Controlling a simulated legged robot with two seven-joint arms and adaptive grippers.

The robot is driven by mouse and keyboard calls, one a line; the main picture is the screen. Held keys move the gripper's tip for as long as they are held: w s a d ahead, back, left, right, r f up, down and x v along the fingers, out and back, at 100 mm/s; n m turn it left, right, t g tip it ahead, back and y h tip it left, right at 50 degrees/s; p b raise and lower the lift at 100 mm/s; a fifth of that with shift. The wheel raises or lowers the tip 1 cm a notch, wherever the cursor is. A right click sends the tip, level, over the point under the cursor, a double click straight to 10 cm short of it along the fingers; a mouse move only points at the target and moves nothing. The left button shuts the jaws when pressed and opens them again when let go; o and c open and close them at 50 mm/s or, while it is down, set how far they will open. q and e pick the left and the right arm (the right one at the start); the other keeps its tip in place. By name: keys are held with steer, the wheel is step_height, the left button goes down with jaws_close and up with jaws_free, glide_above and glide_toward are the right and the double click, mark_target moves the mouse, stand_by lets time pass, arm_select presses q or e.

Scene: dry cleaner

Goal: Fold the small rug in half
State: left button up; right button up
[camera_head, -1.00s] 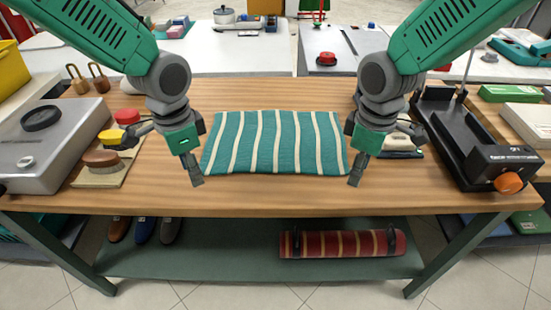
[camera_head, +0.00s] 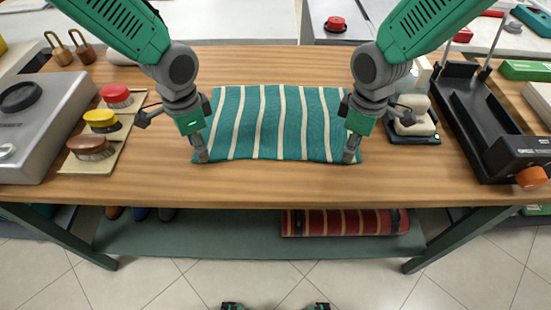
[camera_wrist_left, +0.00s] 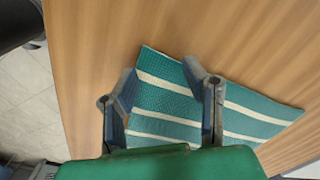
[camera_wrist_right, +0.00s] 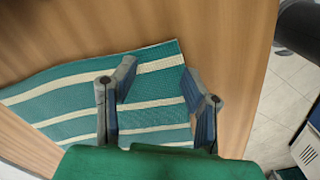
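The small rug (camera_head: 275,122), teal with cream stripes, lies flat and spread out on the wooden table. My left gripper (camera_head: 201,155) is at the rug's front left corner, pointing down. In the left wrist view its fingers (camera_wrist_left: 160,98) are apart, with the rug's corner (camera_wrist_left: 160,97) showing between and below them. My right gripper (camera_head: 350,155) is at the front right corner. In the right wrist view its fingers (camera_wrist_right: 158,90) are apart, with the striped corner (camera_wrist_right: 155,90) between them. I cannot tell whether the fingertips touch the rug.
Brushes with red, yellow and brown tops (camera_head: 100,122) and a grey metal case (camera_head: 40,125) stand left. A rolled red striped rug (camera_head: 345,222) lies on the lower shelf. The table's front strip is clear.

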arm_select(q)
steer(key=shift+s+a+f, duration=0.15)
steer(key=shift+f, duration=0.2)
arm_select(e)
steer(key=shift+s+a+f, duration=0.15)
steer(key=shift+f, duration=0.1)
arm_select(q)
steer(key=shift+d, duration=0.65)
arm_select(e)
steer(key=shift+d+f, duration=0.2)
steer(key=shift+d, duration=0.5)
arm_select(q)
steer(key=shift+a, duration=0.1)
arm_select(e)
steer(key=shift+a, duration=0.1)
arm_select(q)
steer(key=shift+a, duration=0.1)
arm_select(e)
steer(key=shift+a, duration=0.1)
